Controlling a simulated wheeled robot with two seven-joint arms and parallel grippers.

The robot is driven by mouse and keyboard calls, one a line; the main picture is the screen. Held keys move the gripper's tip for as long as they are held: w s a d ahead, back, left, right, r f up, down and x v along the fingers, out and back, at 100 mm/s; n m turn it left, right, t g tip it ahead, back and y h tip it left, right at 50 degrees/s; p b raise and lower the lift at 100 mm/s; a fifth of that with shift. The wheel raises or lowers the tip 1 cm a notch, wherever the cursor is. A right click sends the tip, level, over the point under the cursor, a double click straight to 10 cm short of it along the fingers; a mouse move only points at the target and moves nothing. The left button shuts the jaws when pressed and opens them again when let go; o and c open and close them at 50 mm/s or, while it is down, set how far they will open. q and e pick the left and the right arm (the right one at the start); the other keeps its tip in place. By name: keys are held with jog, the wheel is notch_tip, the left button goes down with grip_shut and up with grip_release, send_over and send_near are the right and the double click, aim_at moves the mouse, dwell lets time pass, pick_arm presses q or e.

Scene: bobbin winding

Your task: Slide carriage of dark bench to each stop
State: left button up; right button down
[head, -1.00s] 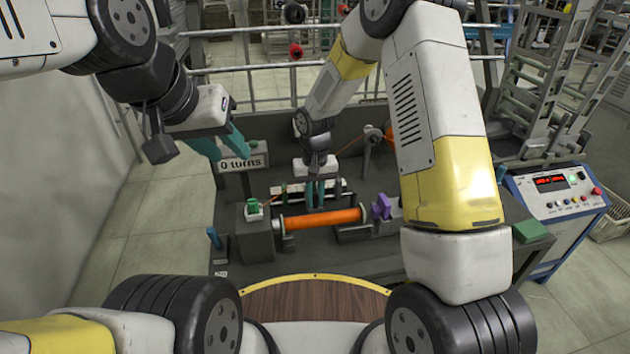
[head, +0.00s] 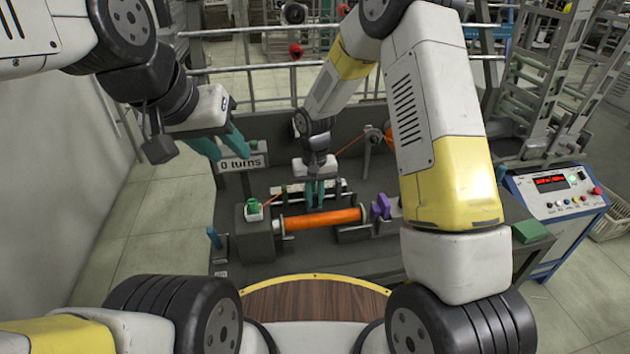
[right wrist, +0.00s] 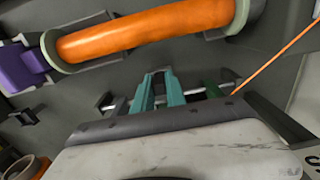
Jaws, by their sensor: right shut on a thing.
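The dark bench (head: 345,262) carries a bobbin wound in orange (head: 322,219), with a rail (head: 338,188) running behind it. My right gripper (head: 315,196) is over the rail, just behind the bobbin and near its middle. It is shut on the carriage, which its fingers mostly hide. In the right wrist view the teal fingers (right wrist: 158,93) are close together around a dark part, beside the orange bobbin (right wrist: 145,28). My left gripper (head: 221,146) is in the air by the "0 turns" sign (head: 243,162), its fingers apart and empty.
A purple block (head: 381,206) stands at the bobbin's right end, and a grey block with a green top (head: 253,208) at its left. An orange thread (right wrist: 275,62) runs past the right gripper. A control box (head: 557,192) stands at the right.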

jog(key=a, duration=0.2)
jog(key=s+a, duration=0.1)
jog(key=a, duration=0.2)
jog(key=c, duration=1.4)
grip_release()
jog(key=shift+o, duration=0.2)
notch_tip(320, 180, up, 8)
